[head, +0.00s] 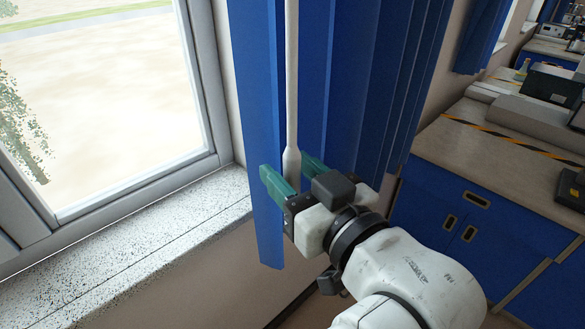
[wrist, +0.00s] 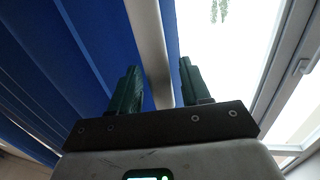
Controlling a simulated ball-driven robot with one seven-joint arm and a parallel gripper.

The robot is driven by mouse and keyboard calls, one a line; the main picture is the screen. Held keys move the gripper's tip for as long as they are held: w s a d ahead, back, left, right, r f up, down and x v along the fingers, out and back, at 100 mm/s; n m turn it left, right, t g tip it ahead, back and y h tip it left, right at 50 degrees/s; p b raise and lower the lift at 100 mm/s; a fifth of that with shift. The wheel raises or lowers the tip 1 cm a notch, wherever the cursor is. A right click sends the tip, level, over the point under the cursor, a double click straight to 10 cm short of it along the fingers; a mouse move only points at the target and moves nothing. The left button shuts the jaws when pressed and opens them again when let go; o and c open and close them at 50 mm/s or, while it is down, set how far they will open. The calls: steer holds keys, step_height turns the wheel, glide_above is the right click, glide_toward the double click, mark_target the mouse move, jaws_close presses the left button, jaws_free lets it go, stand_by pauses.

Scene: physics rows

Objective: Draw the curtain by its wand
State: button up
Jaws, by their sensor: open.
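The blue curtain (head: 255,90) hangs in vertical folds at the right side of the window, bunched toward the right. The white wand (head: 291,80) hangs upright in front of it and thickens near its lower end. My gripper (head: 297,173) is open, with one green finger on each side of the wand's thick lower part. In the wrist view the wand (wrist: 148,40) passes between the two open fingers (wrist: 158,88), with gaps visible beside it. The curtain (wrist: 95,45) fills the left of that view. The wand's lowest tip is partly hidden by my gripper.
The window (head: 110,100) has a grey frame and a speckled sill (head: 130,240) at left. A bench (head: 500,150) with blue cupboards (head: 480,230) and equipment stands at right. Another blue curtain (head: 482,35) hangs farther back.

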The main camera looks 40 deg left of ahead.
steer(key=shift+c, duration=0.4)
jaws_close()
